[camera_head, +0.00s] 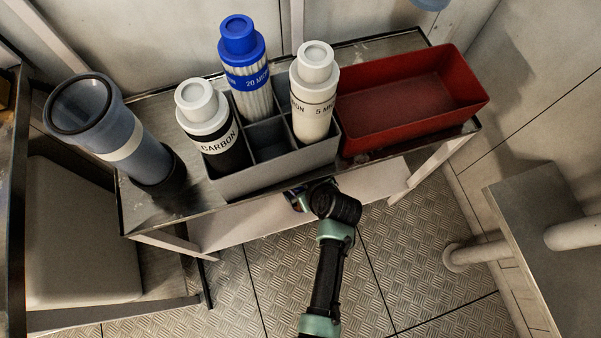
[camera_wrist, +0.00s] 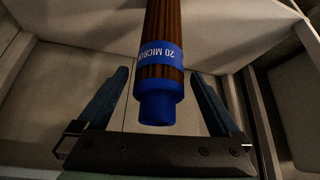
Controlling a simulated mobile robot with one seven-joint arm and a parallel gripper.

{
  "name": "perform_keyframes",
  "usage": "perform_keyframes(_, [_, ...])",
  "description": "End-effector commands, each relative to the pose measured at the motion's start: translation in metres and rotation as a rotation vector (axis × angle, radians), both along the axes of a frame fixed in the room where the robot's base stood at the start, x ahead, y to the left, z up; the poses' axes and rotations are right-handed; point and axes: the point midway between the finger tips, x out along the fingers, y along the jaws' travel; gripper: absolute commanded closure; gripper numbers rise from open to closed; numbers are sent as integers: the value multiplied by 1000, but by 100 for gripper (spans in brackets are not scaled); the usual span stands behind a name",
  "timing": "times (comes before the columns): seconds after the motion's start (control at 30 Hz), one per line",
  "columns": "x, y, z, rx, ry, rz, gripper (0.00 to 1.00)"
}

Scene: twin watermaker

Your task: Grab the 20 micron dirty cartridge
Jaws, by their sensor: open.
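The dirty 20 micron cartridge (camera_wrist: 164,58), with brown pleats, a blue lettered band and a blue end cap, shows in the wrist view. Its blue end points toward my palm; its far end runs out of the top of the picture. My gripper (camera_wrist: 160,76) is open, with one finger on each side of the cartridge and visible gaps on both sides. In the head view my gripper (camera_head: 299,200) is at the bench's front edge, mostly hidden by the bench and my wrist. I cannot make out the dirty cartridge there.
A grey divided holder (camera_head: 278,172) on the bench bears a clean 20 micron cartridge (camera_head: 252,98), a carbon cartridge (camera_head: 208,122) and a 5 micron cartridge (camera_head: 314,100). A red bin (camera_head: 405,130) is at right, a blue-grey housing (camera_head: 140,160) at left. Pale panels surround the cartridge in the wrist view.

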Motion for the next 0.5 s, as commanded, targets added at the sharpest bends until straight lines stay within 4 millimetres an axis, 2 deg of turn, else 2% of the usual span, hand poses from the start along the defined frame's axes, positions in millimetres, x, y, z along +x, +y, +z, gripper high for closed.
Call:
perform_keyframes(0.03, [6, 3, -12, 0, -2, 0, 0])
perform_keyframes(0.13, [11, 6, -22, -1, -2, 0, 0])
perform_keyframes(0.47, [15, 8, -26, -1, -2, 0, 0])
perform_keyframes(0.5, [14, 8, -26, -1, -2, 0, 5])
